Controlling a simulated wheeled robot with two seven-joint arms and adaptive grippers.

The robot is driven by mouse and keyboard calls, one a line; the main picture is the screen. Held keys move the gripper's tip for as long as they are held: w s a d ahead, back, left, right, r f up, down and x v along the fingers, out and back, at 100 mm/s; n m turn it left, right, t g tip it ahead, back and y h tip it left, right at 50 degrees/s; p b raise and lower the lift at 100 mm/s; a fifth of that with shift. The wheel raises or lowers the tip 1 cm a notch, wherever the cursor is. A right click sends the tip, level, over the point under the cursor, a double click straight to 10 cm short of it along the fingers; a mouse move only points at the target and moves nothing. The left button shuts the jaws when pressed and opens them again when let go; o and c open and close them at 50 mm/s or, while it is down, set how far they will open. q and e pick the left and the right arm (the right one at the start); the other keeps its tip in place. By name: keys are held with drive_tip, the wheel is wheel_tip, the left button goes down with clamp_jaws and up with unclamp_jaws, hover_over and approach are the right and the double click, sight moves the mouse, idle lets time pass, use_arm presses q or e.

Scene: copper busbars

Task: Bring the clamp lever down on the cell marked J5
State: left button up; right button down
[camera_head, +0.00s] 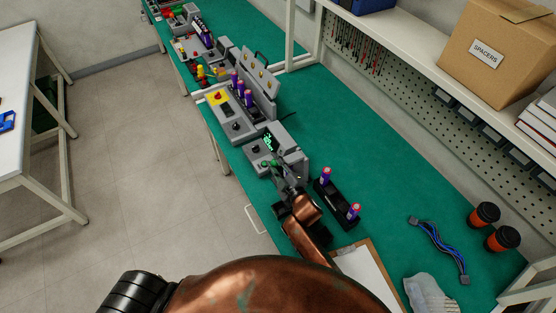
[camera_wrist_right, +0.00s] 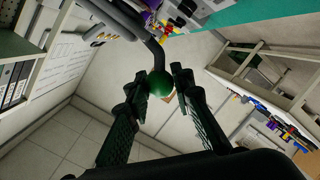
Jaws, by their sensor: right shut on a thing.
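The clamp lever's round green knob (camera_wrist_right: 160,83) sits between the two dark fingers of my right gripper (camera_wrist_right: 162,80) in the right wrist view. Its dark bent rod (camera_wrist_right: 153,47) runs up from the knob. In the head view my right gripper (camera_head: 277,170) is at the front of a grey test unit with a lit green display (camera_head: 269,142). It is shut on the knob. The gripper covers much of the lever there. No J5 mark can be read. My left gripper is not in view.
A black holder (camera_head: 335,199) with purple cells stands right of my right gripper. More grey stations (camera_head: 240,115) line the green bench behind. Bench is clear between holder and back panel.

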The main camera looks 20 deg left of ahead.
drive_tip(key=shift+s+f, duration=0.1)
drive_tip(key=shift+f, duration=0.5)
drive_tip(key=c, duration=1.7)
unclamp_jaws()
drive_tip(key=shift+o, duration=0.2)
drive_tip(key=v, duration=1.2)
